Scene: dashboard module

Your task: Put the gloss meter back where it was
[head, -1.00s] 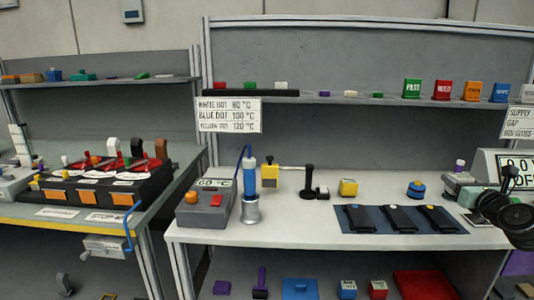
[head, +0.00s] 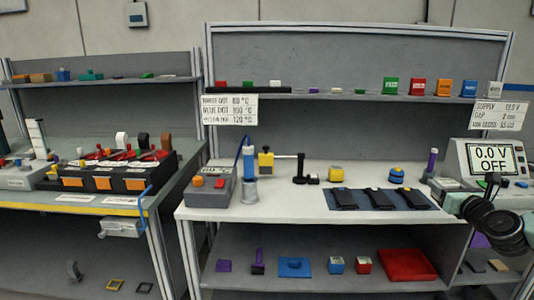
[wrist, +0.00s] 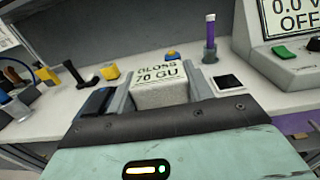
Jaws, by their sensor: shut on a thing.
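The gloss meter (wrist: 160,92) is a pale grey block with a face reading "GLOSS 70 GU". In the wrist view it sits between the two grey fingers of my gripper (wrist: 160,86), which is shut on it. In the head view my arm reaches in from the right, and my gripper (head: 447,193) is at the right part of the white bench (head: 290,202), partly hidden by the arm. I cannot tell there whether the meter touches the bench.
A purple-topped cylinder (wrist: 210,45) stands beyond the gripper, near a dark square pad (wrist: 228,82) and the 0.0 V OFF supply (head: 492,160). A blue mat with several black pieces (head: 381,197) lies left of the gripper. A blue dome (head: 397,174) stands behind the mat.

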